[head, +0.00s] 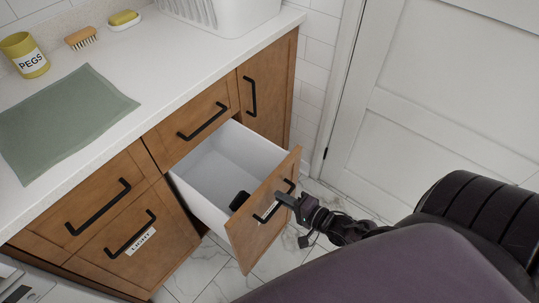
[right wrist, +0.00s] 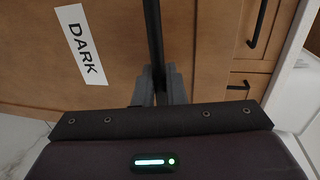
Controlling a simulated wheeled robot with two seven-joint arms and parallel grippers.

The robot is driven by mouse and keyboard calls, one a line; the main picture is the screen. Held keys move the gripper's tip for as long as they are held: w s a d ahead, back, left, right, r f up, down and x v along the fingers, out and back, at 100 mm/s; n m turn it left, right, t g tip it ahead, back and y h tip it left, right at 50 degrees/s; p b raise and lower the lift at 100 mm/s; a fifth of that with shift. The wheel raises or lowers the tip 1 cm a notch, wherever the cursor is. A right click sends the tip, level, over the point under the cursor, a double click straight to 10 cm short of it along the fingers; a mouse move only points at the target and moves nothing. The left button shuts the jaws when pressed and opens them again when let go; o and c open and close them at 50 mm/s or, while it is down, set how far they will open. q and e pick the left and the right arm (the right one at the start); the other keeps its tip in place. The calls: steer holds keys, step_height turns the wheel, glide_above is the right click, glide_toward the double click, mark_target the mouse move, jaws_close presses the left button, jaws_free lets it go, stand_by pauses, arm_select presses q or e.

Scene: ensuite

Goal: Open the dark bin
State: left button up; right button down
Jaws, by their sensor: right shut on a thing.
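The dark bin (head: 272,215) is a wooden-fronted pull-out with a white inside, and it stands well out from the cabinet. Its front carries a white label reading DARK (right wrist: 81,45) and a black bar handle (right wrist: 154,35). My right gripper (head: 285,200) is at the bin's front, shut on this handle; its fingers (right wrist: 159,88) show around the bar in the right wrist view. A small black object (head: 239,201) lies inside the bin. My left gripper is not in view.
The light bin (head: 165,243) is shut, left of the dark bin. A closed drawer (head: 190,118) sits above the opening. The counter holds a green mat (head: 65,120), a yellow pegs pot (head: 25,55) and a brush (head: 80,38). A white door (head: 440,90) stands at right.

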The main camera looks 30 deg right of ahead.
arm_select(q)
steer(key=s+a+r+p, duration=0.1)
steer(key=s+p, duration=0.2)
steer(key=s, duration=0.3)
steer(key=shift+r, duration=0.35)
arm_select(e)
steer(key=f+v, duration=0.2)
steer(key=v, duration=0.9)
steer(key=shift+s+f, duration=0.2)
steer(key=shift+s, duration=0.15)
steer(key=c, duration=1.6)
jaws_free()
steer(key=shift+c, duration=0.2)
steer(key=shift+d, duration=0.1)
steer(key=v, duration=0.7)
steer(key=shift+s, duration=0.35)
